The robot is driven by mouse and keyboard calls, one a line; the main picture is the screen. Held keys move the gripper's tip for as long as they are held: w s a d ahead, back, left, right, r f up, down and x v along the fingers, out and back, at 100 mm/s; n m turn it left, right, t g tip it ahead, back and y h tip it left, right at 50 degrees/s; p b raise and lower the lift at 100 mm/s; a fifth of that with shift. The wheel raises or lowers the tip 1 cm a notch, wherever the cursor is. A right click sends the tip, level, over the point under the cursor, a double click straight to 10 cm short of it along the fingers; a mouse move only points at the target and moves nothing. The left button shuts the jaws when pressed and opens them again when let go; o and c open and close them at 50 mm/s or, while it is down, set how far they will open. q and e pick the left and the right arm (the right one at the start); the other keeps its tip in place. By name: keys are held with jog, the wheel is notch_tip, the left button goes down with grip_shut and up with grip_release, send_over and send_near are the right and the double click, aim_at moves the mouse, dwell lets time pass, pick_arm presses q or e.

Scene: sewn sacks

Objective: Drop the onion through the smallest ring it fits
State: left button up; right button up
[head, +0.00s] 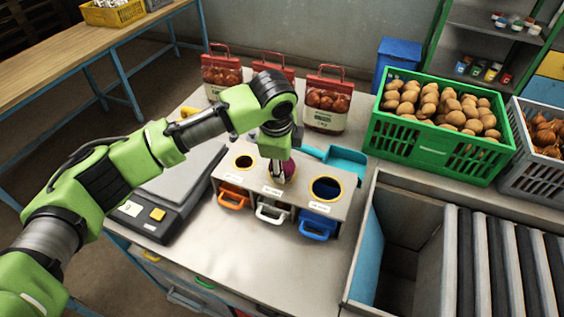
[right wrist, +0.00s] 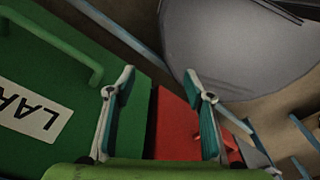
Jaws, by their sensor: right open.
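My right gripper (right wrist: 158,115) is open and empty in the right wrist view, outside the head view.
Orange (head: 233,196), white (head: 272,212) and blue (head: 317,224) bins sit under the rings. A scale (head: 165,195) stands left, a blue scoop (head: 340,158) behind. Red sacks (head: 327,100) and a green potato crate (head: 420,150) stand at the back. A roller conveyor (head: 500,260) is right.

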pick_arm(q)
jog(key=o, duration=1.4)
jog(key=shift+r, duration=0.1)
jog(key=v, duration=1.2)
jog(key=shift+w, duration=0.1)
